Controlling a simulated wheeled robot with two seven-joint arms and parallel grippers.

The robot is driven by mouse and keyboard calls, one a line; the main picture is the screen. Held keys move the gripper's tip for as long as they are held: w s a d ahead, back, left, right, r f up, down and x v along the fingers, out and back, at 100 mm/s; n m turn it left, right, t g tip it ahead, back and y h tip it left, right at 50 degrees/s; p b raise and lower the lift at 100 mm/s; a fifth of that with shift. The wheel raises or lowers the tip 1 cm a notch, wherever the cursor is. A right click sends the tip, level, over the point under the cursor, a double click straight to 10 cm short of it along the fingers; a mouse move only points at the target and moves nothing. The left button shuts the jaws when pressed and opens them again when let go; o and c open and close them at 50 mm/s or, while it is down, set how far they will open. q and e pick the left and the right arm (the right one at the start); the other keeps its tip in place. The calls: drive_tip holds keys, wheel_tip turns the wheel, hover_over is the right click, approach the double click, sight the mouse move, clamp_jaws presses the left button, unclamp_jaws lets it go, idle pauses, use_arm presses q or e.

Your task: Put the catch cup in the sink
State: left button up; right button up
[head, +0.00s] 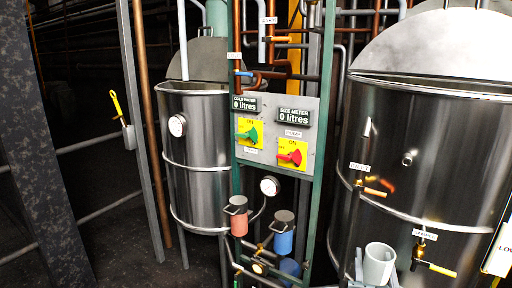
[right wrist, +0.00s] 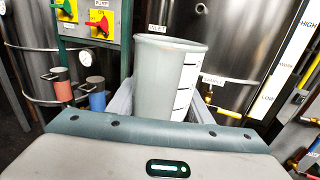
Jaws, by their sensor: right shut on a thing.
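The catch cup (head: 379,266) is a pale grey, open-topped cup at the bottom of the head view, right of centre. In the right wrist view the cup (right wrist: 165,80) stands upright, with black graduation marks on a white strip on its right side. My right gripper (head: 374,279) is shut on the cup, with a grey finger on each side of it. The cup looks empty in the head view, though its bottom is hidden. My left gripper is in neither view. I see no sink in these frames.
A large steel tank (head: 440,150) with labelled taps (head: 425,235) stands close behind the cup. A green-framed panel (head: 275,130) with dials and switches stands to the left. A red canister (head: 238,222) and a blue canister (head: 283,240) are below it. A smaller tank (head: 195,150) is further left.

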drive_tip(key=s+a+f+n+y+b, duration=0.1)
drive_tip(key=s+a+f+y, duration=0.1)
drive_tip(key=s+a+f, duration=0.2)
drive_tip(key=s+a+f+n+y+b, duration=0.2)
drive_tip(key=s+f, duration=0.4)
drive_tip(key=s, duration=0.5)
drive_tip(key=shift+s+a+t+y, duration=0.25)
drive_tip(key=shift+a+t+y, duration=0.25)
drive_tip(key=shift+a, duration=0.55)
drive_tip(key=shift+d, duration=0.1)
